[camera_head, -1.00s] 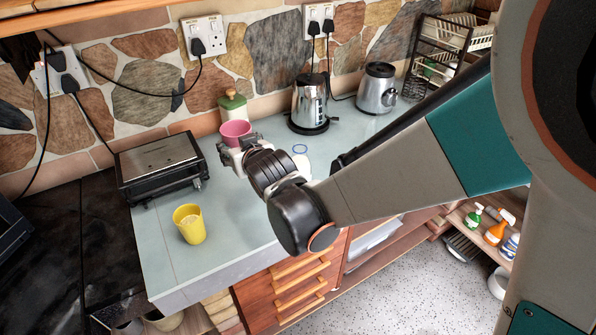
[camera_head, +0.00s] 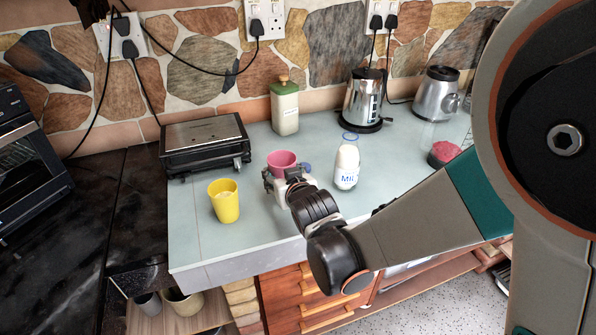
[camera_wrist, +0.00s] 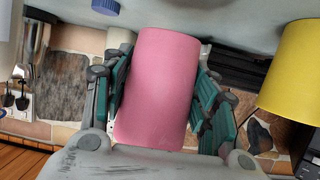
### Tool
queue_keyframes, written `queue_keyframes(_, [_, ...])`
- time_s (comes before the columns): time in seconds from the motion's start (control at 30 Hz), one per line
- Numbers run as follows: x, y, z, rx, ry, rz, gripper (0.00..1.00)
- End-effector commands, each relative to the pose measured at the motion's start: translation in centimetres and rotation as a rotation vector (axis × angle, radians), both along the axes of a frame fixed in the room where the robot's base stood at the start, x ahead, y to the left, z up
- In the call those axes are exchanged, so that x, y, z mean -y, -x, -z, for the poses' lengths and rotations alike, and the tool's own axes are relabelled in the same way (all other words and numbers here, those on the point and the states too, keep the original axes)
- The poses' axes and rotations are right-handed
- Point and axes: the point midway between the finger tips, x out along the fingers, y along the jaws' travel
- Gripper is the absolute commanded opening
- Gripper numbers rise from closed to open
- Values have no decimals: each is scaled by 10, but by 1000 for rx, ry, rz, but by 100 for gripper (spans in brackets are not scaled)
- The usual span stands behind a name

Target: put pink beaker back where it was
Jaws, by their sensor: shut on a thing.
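The pink beaker (camera_head: 281,159) is in my gripper (camera_head: 286,176) over the front middle of the grey counter (camera_head: 205,250). In the wrist view the pink beaker (camera_wrist: 158,88) fills the space between the two fingers (camera_wrist: 158,100), which press on its sides. I cannot tell whether its base touches the counter.
A yellow cup (camera_head: 225,203) stands left of the beaker, and the milk bottle (camera_head: 346,166) stands to its right. A red-topped bowl (camera_head: 443,153) is at right.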

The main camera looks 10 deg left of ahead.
Motion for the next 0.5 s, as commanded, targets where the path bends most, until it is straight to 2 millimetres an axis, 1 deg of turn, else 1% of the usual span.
queue_keyframes(0.03, [0, 0, 6, 0, 0, 0, 27])
queue_keyframes(0.17, [0, 0, 9, 0, 0, 0, 27])
queue_keyframes(0.27, [0, 0, 17, 0, 0, 0, 27])
queue_keyframes(0.4, [0, 0, 38, 0, 0, 0, 27])
queue_keyframes(0.5, [0, 0, 49, 0, 0, 0, 27])
